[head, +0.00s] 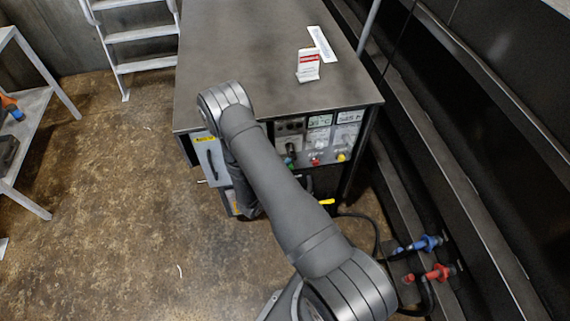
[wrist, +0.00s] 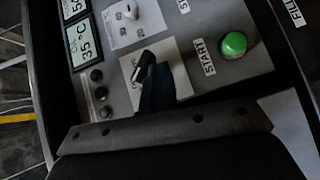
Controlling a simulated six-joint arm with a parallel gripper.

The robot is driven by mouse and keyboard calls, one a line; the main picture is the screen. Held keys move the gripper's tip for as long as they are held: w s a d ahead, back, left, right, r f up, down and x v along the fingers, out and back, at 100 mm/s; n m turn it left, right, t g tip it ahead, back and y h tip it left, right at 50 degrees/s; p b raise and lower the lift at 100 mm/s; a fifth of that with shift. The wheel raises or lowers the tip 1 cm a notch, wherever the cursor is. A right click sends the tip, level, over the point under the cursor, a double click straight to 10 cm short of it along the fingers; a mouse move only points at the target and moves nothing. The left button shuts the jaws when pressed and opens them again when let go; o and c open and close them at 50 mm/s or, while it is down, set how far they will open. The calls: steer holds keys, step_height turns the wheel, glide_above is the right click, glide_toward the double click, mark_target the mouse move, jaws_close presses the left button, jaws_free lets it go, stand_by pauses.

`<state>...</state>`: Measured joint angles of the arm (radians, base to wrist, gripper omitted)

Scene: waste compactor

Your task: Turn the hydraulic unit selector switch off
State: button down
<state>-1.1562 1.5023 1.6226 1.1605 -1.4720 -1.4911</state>
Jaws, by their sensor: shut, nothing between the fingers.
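The control panel is on the front of the grey cabinet. A black selector switch (wrist: 143,67) sits on a pale plate in the middle of the wrist view, and it also shows in the head view (head: 291,150); its label is not readable. My gripper (wrist: 154,82) is shut and empty, its dark blue fingers reaching up to the selector and overlapping its lower part. I cannot tell whether they touch it. In the head view my arm hides the gripper.
A green START button (wrist: 233,44) is right of the selector in the wrist view. A second pale knob (wrist: 126,11) is above, with displays (wrist: 85,42) and small black knobs (wrist: 97,76) to the left.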

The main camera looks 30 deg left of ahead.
steer(key=s+f, duration=0.8)
steer(key=s, duration=0.2)
steer(key=w+r+m+g, duration=0.5)
steer(key=w+m+g, duration=0.1)
steer(key=w+g, duration=0.35)
steer(key=d+r+m+g+y, duration=0.1)
steer(key=r+g, duration=0.1)
steer(key=r, duration=0.1)
steer(key=r+g+y, duration=0.1)
steer(key=r+g, duration=0.1)
steer(key=r, duration=0.1)
steer(key=d+r+m+g+y, duration=0.1)
steer(key=r+g, duration=0.1)
steer(key=r, duration=0.2)
steer(key=shift+w+d+m, duration=0.15)
steer(key=shift+d+m, duration=0.15)
steer(key=w+d+r+n+g+y, duration=0.1)
steer(key=w+d+r+y, duration=0.1)
steer(key=w+d+r, duration=0.65)
glide_above(292, 157)
steer(key=w+d, duration=0.4)
step_height(292, 157, down, 8)
steer(key=f, duration=0.1)
steer(key=s+a+f, duration=0.1)
steer(key=a+f, duration=0.1)
steer(key=shift+s, duration=0.3)
